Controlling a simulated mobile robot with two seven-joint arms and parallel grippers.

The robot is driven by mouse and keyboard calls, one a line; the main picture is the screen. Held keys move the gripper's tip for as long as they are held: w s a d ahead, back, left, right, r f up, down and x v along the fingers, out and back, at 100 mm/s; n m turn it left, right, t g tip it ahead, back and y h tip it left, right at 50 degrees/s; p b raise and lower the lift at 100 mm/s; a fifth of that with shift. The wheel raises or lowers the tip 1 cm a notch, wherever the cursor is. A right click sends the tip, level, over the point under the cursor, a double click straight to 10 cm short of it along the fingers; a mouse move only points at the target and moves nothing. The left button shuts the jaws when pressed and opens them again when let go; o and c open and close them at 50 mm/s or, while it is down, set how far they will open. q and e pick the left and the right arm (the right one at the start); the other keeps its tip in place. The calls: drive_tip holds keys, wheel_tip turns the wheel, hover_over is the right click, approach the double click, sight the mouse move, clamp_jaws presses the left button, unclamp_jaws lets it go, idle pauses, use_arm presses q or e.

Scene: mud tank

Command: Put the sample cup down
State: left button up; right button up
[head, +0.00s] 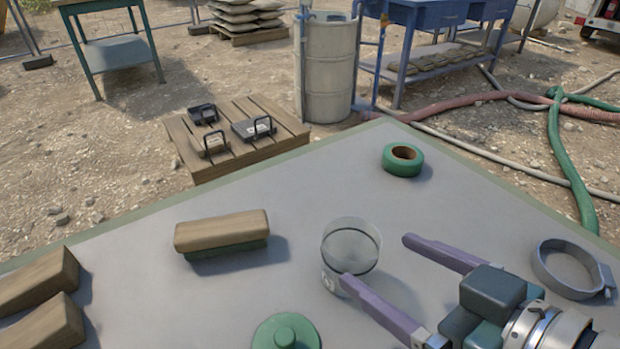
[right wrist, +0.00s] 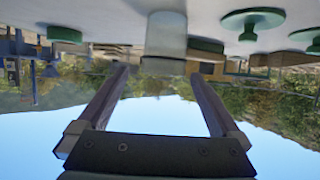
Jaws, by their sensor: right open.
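The sample cup (head: 350,246) is a clear, round cup with a pale label low on its side. It stands upright on the grey table top (head: 455,215). My right gripper (head: 376,260) is open, its two purple-grey fingers pointing at the cup from the right. One fingertip overlaps the cup's lower front in the head view; the other is apart to its right. In the right wrist view, which is upside down, the cup (right wrist: 166,35) stands just beyond the open fingers (right wrist: 162,72), with nothing gripped. My left gripper is out of view.
A green knobbed disc (head: 286,333) lies at the front. A wood-topped green block (head: 222,232) is left of the cup, with wooden wedges (head: 40,290) farther left. A green tape roll (head: 403,160) is at the back, a grey ring clamp (head: 570,270) at right.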

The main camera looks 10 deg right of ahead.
sight(334, 238)
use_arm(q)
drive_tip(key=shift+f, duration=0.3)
use_arm(e)
drive_tip(key=shift+w+a+f, duration=0.15)
drive_tip(key=shift+f, duration=0.2)
use_arm(q)
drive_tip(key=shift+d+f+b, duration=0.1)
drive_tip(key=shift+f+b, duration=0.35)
drive_tip(key=shift+b, duration=0.15)
use_arm(e)
drive_tip(key=x, duration=0.4)
drive_tip(key=shift+w+r, duration=0.1)
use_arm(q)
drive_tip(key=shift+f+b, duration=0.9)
use_arm(e)
drive_tip(key=x, duration=0.4)
drive_tip(key=shift+w+a+f, duration=0.1)
drive_tip(key=shift+a+f, duration=0.1)
drive_tip(key=shift+a, duration=0.1)
drive_tip(key=shift+w+a+f, duration=0.1)
drive_tip(key=shift+w, duration=0.25)
drive_tip(key=c, duration=1.4)
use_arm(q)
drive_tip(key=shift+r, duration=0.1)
